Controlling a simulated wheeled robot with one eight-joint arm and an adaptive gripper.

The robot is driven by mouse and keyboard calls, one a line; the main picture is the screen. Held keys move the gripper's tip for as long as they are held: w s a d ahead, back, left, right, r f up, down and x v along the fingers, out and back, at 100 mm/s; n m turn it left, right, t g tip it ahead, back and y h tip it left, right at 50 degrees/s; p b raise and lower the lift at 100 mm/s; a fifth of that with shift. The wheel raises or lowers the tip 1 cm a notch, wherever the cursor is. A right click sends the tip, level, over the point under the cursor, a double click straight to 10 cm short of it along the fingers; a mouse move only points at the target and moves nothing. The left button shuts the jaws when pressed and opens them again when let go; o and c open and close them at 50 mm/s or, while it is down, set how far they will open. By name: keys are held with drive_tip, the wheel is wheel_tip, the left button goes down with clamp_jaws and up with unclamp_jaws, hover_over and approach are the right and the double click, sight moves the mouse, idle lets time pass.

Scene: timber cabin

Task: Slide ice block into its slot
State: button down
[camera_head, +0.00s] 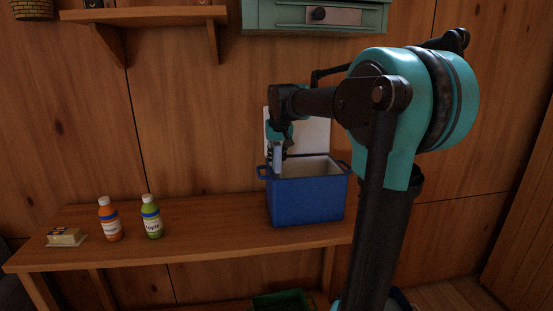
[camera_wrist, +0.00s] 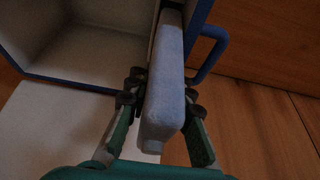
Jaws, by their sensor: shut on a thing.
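The ice block (camera_wrist: 163,105) is a pale blue-grey slab with rounded edges. My gripper (camera_wrist: 160,92) is shut on it, with a finger on each side. In the head view the block (camera_head: 277,158) hangs upright at the left end of the open blue cooler (camera_head: 308,202). In the wrist view the block's far end lies along the cooler's side wall, near the blue rim (camera_wrist: 200,24) and handle. The slot is not clearly visible. I cannot tell how deep the block's lower end is.
The cooler's white lid (camera_head: 316,134) stands open at the back, near the wall. The cooler sits on a wooden bench (camera_head: 195,228). An orange bottle (camera_head: 109,222), a green bottle (camera_head: 152,218) and a butter dish (camera_head: 66,238) stand to the left. The bench between bottles and cooler is clear.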

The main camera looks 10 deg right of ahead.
drive_tip(key=shift+f, duration=0.15)
drive_tip(key=shift+f, duration=0.35)
drive_tip(key=shift+r, duration=0.15)
drive_tip(key=shift+r, duration=0.3)
drive_tip(key=shift+f, duration=0.3)
idle(1.2)
drive_tip(key=shift+r, duration=0.3)
drive_tip(key=shift+n, duration=0.3)
drive_tip(key=shift+f, duration=0.1)
idle(0.5)
